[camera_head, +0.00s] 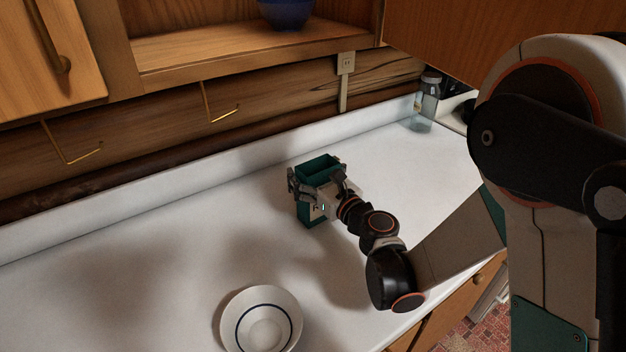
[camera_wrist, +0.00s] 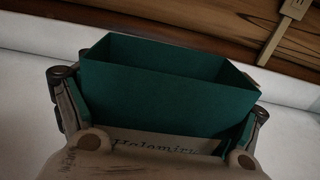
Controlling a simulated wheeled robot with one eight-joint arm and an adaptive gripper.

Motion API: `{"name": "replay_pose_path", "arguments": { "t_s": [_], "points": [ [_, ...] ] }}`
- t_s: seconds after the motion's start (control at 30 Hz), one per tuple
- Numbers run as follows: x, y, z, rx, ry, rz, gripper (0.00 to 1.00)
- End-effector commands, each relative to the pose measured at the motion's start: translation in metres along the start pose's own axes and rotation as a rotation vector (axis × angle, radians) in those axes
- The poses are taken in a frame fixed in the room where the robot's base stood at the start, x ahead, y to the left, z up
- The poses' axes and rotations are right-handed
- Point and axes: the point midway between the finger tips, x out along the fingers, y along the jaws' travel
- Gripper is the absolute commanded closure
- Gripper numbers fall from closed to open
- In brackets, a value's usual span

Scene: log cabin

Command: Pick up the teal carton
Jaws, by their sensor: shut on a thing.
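The teal carton (camera_head: 318,170) is an open-topped box with a pale label, on or just above the white counter in the head view; I cannot tell whether its base touches. In the wrist view the carton (camera_wrist: 160,95) fills the middle, its open top facing away from me and dark lettering on the pale label. My gripper (camera_head: 318,188) has a finger on each side of the carton and is shut on it. The fingers (camera_wrist: 158,120) also show at the carton's left and right sides in the wrist view. The gripper hides part of the carton's near face.
A white bowl with a blue ring (camera_head: 261,322) sits on the counter (camera_head: 130,270) at the front. A glass jar (camera_head: 424,108) stands at the far right corner. A blue bowl (camera_head: 286,12) is on the shelf above. The counter left of the carton is clear.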

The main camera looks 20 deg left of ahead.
Motion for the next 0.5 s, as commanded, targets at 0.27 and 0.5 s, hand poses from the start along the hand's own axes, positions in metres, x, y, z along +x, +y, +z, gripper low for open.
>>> {"name": "replay_pose_path", "arguments": {
  "t_s": [0.27, 0.5],
  "points": [
    [-0.001, 0.0, 0.032, 0.001, 0.0, 0.0, 0.56],
    [-0.001, 0.0, 0.095, 0.001, 0.0, 0.0, 0.57]
  ]
}}
